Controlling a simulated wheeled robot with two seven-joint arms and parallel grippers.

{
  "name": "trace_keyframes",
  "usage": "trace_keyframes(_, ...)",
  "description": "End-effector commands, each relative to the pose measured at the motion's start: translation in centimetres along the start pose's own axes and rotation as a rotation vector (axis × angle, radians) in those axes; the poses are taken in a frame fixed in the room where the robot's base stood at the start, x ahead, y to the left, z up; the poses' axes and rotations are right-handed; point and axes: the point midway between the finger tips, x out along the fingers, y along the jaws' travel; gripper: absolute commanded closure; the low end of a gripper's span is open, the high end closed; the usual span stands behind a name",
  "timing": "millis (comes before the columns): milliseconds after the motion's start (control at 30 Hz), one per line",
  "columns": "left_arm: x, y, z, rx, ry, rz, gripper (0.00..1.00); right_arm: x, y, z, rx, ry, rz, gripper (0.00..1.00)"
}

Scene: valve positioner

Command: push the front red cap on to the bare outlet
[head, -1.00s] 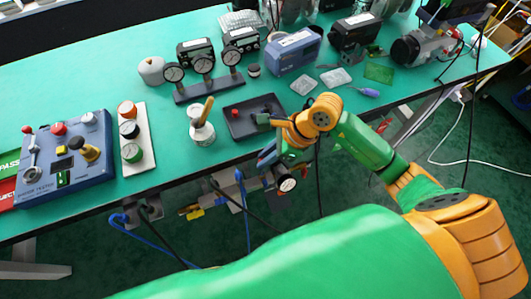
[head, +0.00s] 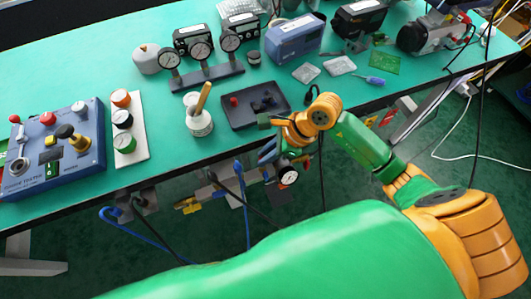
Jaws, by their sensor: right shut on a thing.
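A black tray (head: 227,118) lies near the table's front edge. One red cap (head: 234,101) sits in its left part, with dark fittings (head: 265,104) to the right of it. My right gripper (head: 267,122) is at the front right edge of the tray. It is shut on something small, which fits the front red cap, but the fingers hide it. The positioner (head: 270,152), bluish with a round gauge, is just below the gripper, in front of the table edge. I cannot make out its bare outlet. My left gripper is not in view.
Blue hoses and valves hang below the table edge. The table right of the pot and behind the tray is partly clear.

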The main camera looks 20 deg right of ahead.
Motion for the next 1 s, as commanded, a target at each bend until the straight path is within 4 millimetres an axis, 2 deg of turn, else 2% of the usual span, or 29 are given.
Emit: trace_keyframes(1000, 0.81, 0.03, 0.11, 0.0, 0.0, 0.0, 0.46, 0.36, 0.01, -0.19, 0.0, 0.0, 0.0, 1.0)
